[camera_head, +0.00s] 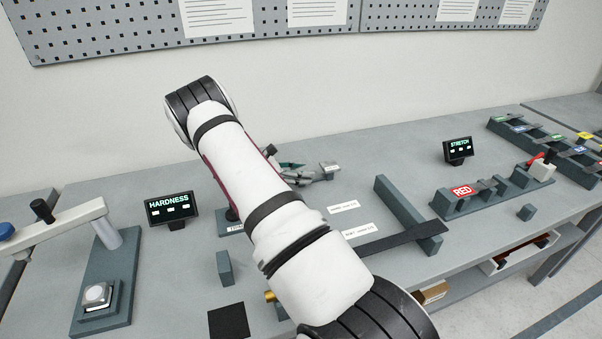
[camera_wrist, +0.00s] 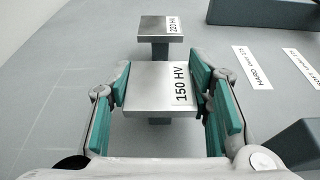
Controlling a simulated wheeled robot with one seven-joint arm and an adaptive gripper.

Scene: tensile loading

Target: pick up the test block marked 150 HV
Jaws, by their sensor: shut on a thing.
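The test block marked 150 HV (camera_wrist: 148,84) is a flat metal plate with a white label, in the middle of the wrist view. My gripper (camera_wrist: 163,90) has its teal pads on the block's left and right sides and is shut on it. A small grey support shows under the block; I cannot tell whether the block rests on it or is clear of it. In the head view my gripper (camera_head: 288,166) is partly hidden behind my arm, and the 150 HV block cannot be made out there.
A block marked 220 HV (camera_wrist: 160,26) sits on its own support just beyond. Flat labels (camera_wrist: 254,68) lie to the right. The hardness display (camera_head: 169,208) and tester stand at left. A grey bar (camera_head: 408,214) and a red-labelled rack (camera_head: 462,192) are at right.

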